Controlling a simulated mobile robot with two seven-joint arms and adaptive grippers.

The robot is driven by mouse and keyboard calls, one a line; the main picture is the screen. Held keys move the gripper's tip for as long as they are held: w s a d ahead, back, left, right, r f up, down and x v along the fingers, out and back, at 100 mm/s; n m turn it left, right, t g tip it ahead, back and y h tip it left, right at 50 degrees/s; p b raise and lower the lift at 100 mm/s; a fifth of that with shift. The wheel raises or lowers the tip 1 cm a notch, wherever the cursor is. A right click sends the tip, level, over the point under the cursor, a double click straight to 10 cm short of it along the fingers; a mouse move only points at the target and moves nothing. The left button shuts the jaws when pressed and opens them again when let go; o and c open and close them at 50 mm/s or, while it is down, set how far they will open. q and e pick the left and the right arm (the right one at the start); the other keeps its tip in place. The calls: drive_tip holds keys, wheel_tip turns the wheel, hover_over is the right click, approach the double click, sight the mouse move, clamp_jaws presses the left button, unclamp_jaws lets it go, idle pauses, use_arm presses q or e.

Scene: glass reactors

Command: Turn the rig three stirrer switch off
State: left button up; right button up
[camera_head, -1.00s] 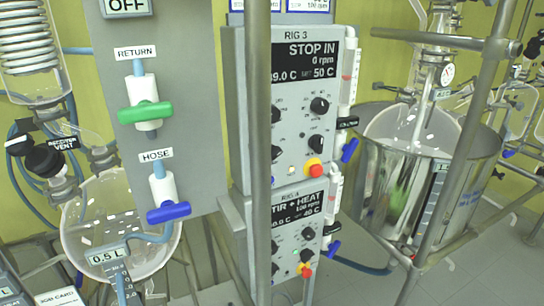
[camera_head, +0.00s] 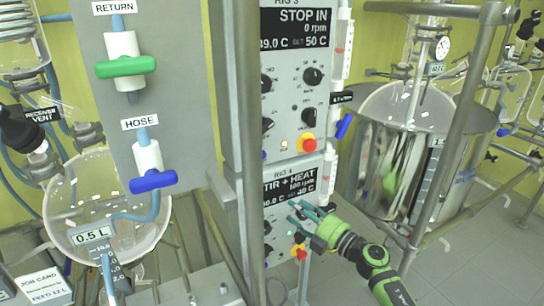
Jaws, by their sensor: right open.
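The rig 3 control box (camera_head: 290,100) is a grey panel. Its dark display (camera_head: 298,28) reads STOP IN, 0 rpm, 49.0 C and set 50 C. Black knobs (camera_head: 313,76) sit below the display, and a red button on a yellow base (camera_head: 307,144) is at the lower right. A post hides the panel's left part; I cannot tell which control is the stirrer switch. My right gripper (camera_head: 299,212) is open and empty, lower than the rig 3 box and in front of the rig 4 box (camera_head: 280,222). My left gripper is not in view.
A vertical metal post (camera_head: 245,190) stands before the boxes' left edge. A grey panel (camera_head: 170,75) with a green valve handle (camera_head: 126,66) and a blue one (camera_head: 154,181) is at left. A steel vessel (camera_head: 385,165) in a pipe frame stands at right, above open floor (camera_head: 465,250).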

drive_tip(key=a+r+n+g+y+b, duration=0.2)
drive_tip(key=a+r+n+g, duration=0.15)
drive_tip(key=r+n, duration=0.8)
drive_tip(key=t+h, duration=0.1)
drive_tip(key=h, duration=0.2)
approach(268, 125)
drive_tip(key=x, duration=0.2)
drive_tip(key=shift+n, duration=0.35)
drive_tip(key=p+x, duration=0.1)
drive_tip(key=x, duration=0.5)
drive_tip(key=shift+a+r+p, duration=0.1)
drive_tip(key=shift+p, duration=0.25)
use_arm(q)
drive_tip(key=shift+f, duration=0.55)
use_arm(e)
drive_tip(key=shift+w+a+f, duration=0.2)
drive_tip(key=shift+w, duration=0.05)
clamp_jaws()
